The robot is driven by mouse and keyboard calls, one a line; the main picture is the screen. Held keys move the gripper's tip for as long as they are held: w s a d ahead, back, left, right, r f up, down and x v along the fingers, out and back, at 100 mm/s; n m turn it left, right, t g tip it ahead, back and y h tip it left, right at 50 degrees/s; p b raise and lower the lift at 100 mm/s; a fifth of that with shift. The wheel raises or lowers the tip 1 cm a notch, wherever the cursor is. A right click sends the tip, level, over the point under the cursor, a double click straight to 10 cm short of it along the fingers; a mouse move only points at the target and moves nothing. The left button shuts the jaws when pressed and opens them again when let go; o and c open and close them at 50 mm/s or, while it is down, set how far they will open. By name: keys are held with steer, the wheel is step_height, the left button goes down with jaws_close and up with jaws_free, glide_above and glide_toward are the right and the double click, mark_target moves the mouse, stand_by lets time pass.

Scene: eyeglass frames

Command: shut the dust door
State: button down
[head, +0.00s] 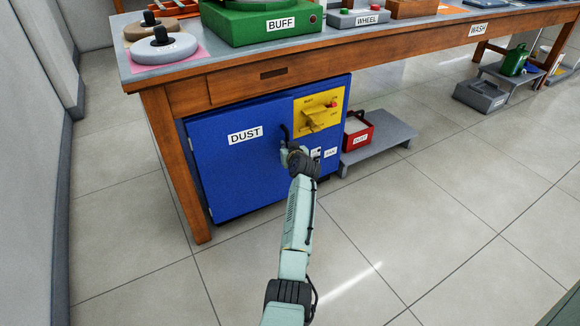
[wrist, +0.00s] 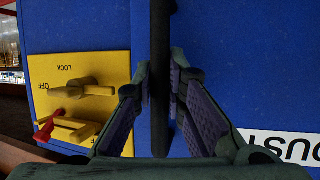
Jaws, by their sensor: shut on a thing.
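The dust door (head: 235,165) is the blue front labelled DUST on the cabinet under the bench. It also fills the right of the wrist view (wrist: 260,60). Its upright black handle (wrist: 161,40) stands near the edge beside the yellow panel, and shows in the head view (head: 285,130). My gripper (head: 287,146) is shut on the handle, with a finger on each side in the wrist view (wrist: 160,88). The door looks about level with the panel beside it; I cannot tell whether a small gap is left.
The yellow panel (head: 319,110) carries a lever, a red part and LOCK and OFF marks. A red bin (head: 357,131) stands on a low grey platform (head: 385,138) to the right. The bench leg (head: 173,160) stands at the left. The tiled floor in front is clear.

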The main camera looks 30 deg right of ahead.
steer(key=shift+w+d+f+n+y+b, duration=0.1)
steer(key=shift+w+f+n+y+b, duration=0.1)
steer(key=shift+w+b, duration=0.3)
steer(key=shift+w+d+f+n+y+b, duration=0.1)
steer(key=shift+w+y+b, duration=0.15)
steer(key=shift+b, duration=0.3)
steer(key=shift+r, duration=0.2)
steer(key=c, duration=1.9)
jaws_free()
steer(key=shift+p, duration=0.3)
steer(key=shift+a, duration=0.1)
steer(key=shift+s, duration=0.1)
steer(key=v, duration=0.7)
steer(key=shift+s+r, duration=0.1)
steer(key=shift+s, duration=0.05)
